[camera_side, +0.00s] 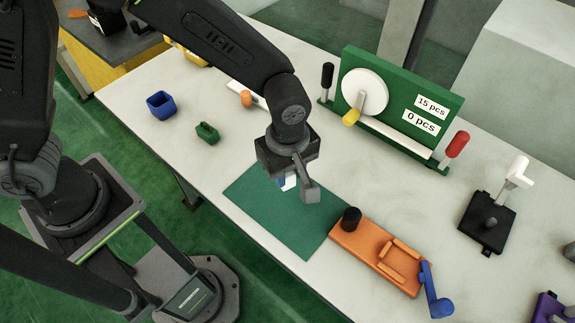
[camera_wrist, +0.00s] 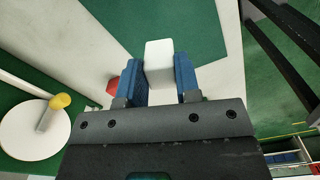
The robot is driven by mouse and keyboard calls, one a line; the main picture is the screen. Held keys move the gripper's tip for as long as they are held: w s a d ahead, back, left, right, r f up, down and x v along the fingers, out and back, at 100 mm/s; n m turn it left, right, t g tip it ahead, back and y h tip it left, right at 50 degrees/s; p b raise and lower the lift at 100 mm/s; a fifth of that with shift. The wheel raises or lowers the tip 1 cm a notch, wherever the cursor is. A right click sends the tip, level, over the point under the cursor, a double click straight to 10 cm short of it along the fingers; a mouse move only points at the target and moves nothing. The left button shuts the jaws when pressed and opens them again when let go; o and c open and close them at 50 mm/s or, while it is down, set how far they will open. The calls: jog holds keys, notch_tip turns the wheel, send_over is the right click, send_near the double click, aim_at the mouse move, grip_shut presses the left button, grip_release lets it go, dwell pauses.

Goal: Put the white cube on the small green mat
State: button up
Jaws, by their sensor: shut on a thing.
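The white cube (camera_wrist: 159,62) sits between the two blue finger pads of my gripper (camera_wrist: 159,80) in the wrist view, with a pad against each side. In the side view my gripper (camera_side: 289,187) is over the green mat (camera_side: 262,212), and only a small white part of the cube (camera_side: 289,183) shows under the gripper body. The mat lies flat on the light table. It also shows in the wrist view (camera_wrist: 187,25). I cannot tell whether the cube touches the mat or hangs above it.
An orange fixture (camera_side: 362,250) with a black knob stands at the mat's right corner. A green board (camera_side: 400,100) with a white disc stands behind. A blue cup (camera_side: 160,105) and a small green container (camera_side: 207,132) stand left. The table between the mat and board is clear.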

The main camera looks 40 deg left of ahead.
aim_at(287, 188)
jog(key=shift+f, duration=3)
jog(key=shift+f, duration=0.45)
jog(key=o, duration=1)
jog(key=shift+c, duration=0.2)
notch_tip(287, 188, up, 14)
jog(key=shift+f, duration=0.1)
